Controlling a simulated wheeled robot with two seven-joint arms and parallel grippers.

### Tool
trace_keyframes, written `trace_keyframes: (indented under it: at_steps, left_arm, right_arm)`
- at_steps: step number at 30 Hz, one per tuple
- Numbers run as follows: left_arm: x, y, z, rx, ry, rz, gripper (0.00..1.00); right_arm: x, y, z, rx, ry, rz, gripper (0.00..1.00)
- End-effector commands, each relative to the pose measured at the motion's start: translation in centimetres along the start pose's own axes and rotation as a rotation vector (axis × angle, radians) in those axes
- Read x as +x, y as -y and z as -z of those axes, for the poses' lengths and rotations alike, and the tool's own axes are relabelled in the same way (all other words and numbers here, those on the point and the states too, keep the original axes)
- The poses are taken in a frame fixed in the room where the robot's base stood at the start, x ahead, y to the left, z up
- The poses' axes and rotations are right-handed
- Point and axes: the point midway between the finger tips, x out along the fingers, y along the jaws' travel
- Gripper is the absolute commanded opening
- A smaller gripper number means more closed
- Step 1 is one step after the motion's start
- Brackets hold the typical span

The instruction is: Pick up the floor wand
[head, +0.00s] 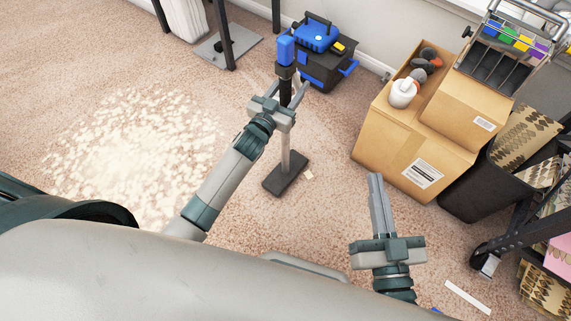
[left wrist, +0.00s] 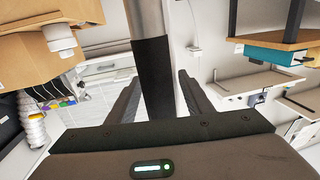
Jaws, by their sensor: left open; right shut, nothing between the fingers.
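The floor wand (head: 285,148) stands upright on the carpet, with a blue top, a black upper shaft, a pale lower tube and a flat dark foot. My left gripper (head: 290,84) is open at the black shaft, a little below the blue top. In the left wrist view, the wand (left wrist: 154,72) passes between the two spread fingers, with a visible gap on each side. My right gripper (head: 375,177) is shut and empty, off to the right of the wand's foot above the carpet.
Cardboard boxes (head: 398,145) with bottles on top stand at the right, beside a dark bin (head: 478,185). A black and blue machine (head: 318,62) stands behind the wand. A pale powdery patch (head: 130,150) covers carpet at the left. Carpet around the wand's foot is mostly clear.

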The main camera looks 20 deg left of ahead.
Motion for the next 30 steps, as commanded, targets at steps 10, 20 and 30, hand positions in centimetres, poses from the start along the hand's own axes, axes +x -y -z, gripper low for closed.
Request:
trace_keyframes:
  at_steps: [10, 20, 30]
  left_arm:
    - [0.06, -0.01, 0.01, 0.000, 0.000, 0.000, 0.47]
    - [0.04, 0.00, 0.01, 0.000, 0.000, 0.000, 0.00]
    - [0.04, -0.01, 0.00, 0.000, 0.000, 0.000, 0.00]
  right_arm:
    - [0.01, 0.02, 0.08, 0.000, -0.002, 0.000, 0.00]
    - [0.03, 0.04, 0.11, 0.001, -0.003, 0.000, 0.00]
    - [0.03, 0.04, 0.12, 0.001, -0.003, 0.000, 0.00]
